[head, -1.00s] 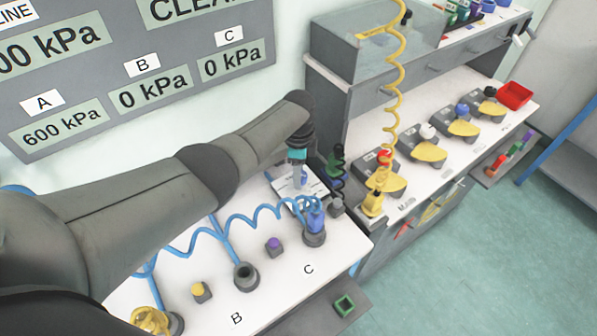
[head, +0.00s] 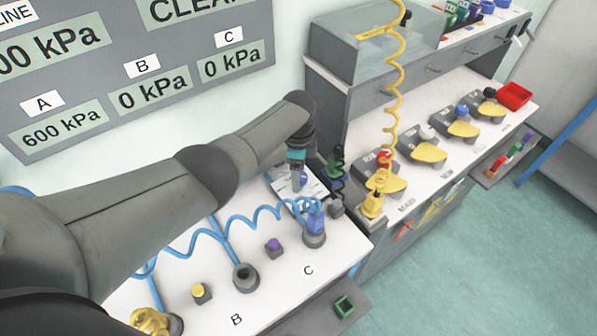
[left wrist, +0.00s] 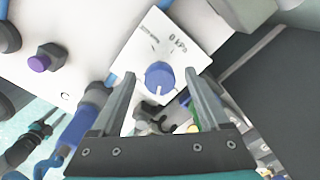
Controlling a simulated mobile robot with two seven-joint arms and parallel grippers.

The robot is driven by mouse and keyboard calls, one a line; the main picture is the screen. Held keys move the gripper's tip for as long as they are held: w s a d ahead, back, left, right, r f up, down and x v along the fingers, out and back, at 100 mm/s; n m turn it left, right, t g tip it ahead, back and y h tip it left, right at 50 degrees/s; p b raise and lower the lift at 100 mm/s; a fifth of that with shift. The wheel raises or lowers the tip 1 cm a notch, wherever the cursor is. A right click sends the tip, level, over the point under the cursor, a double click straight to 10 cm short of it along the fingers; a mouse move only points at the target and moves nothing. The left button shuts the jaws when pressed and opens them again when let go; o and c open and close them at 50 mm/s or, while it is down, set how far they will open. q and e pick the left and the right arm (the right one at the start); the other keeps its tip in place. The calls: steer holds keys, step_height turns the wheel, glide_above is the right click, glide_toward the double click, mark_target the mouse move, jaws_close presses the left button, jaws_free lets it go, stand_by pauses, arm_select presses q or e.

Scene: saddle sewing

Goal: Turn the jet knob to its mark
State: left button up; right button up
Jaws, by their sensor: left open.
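The blue round jet knob (left wrist: 159,77) sits on a white square panel (left wrist: 150,42) with a printed "0 kPa" readout and small marks that are too blurred to read. In the head view the panel (head: 283,187) lies at the back of the white bench, partly behind my gripper. My left gripper (left wrist: 161,73) is open, with its two fingers on either side of the knob in the left wrist view; I cannot tell whether they touch it. In the head view the left gripper (head: 298,184) points down over the panel. My right gripper is not in view.
A blue coiled hose with a blue connector (head: 315,222) stands right beside the panel at C. A purple button (head: 273,245) and an empty grey socket (head: 245,276) are nearer.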

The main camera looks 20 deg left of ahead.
arm_select(q)
steer(key=shift+r, duration=0.5)
step_height(320, 180, up, 14)
steer(key=p, duration=0.3)
steer(key=shift+s, duration=0.1)
stand_by(0.3)
